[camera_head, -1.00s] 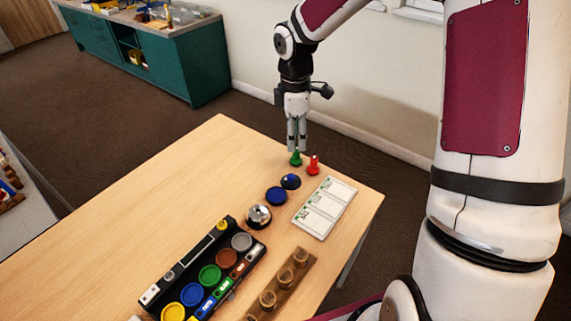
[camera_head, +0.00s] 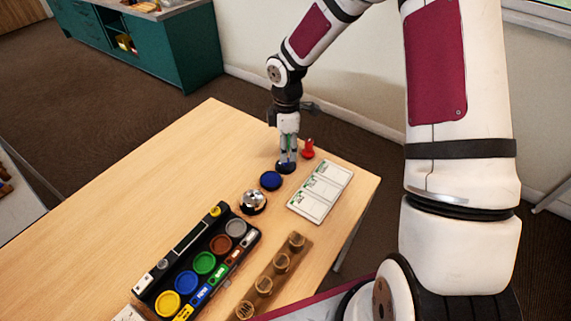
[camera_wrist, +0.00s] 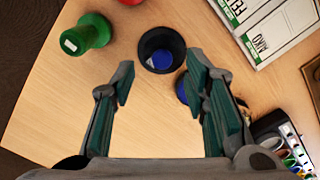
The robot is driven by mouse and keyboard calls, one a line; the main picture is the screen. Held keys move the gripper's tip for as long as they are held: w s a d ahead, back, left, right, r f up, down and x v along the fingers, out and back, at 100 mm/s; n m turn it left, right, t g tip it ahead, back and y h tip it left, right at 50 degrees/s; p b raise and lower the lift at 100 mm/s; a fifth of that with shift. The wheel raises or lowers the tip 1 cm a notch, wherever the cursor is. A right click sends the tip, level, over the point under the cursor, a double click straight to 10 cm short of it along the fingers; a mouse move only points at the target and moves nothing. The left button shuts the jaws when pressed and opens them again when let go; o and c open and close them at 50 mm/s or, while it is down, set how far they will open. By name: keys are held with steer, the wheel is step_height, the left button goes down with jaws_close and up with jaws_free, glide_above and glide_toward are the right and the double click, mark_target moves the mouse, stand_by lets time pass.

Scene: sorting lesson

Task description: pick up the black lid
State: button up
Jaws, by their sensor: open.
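A black round lid (camera_head: 287,169) stands near the far right corner of the wooden table. In the wrist view the black lid (camera_wrist: 145,44) looks like a shallow cup with a dark rim, with a round blue patch (camera_wrist: 161,60) inside it. My gripper (camera_head: 286,160) points down over it in the head view and partly hides it. In the wrist view my gripper (camera_wrist: 160,82) has its two fingers spread with nothing between the tips, and the lid lies just beyond them.
A blue disc (camera_head: 270,180) lies close by, partly behind a finger in the wrist view. A green piece (camera_wrist: 88,36) and a red piece (camera_head: 308,150) stand near. A card sheet (camera_head: 320,190), silver bell (camera_head: 253,203), black tray (camera_head: 150,281) and wooden rack (camera_head: 272,276) surround it.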

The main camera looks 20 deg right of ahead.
step_height(320, 180, down, 4)
steer(key=shift+s+a, duration=0.1)
jaws_close()
steer(key=shift+r, duration=0.1)
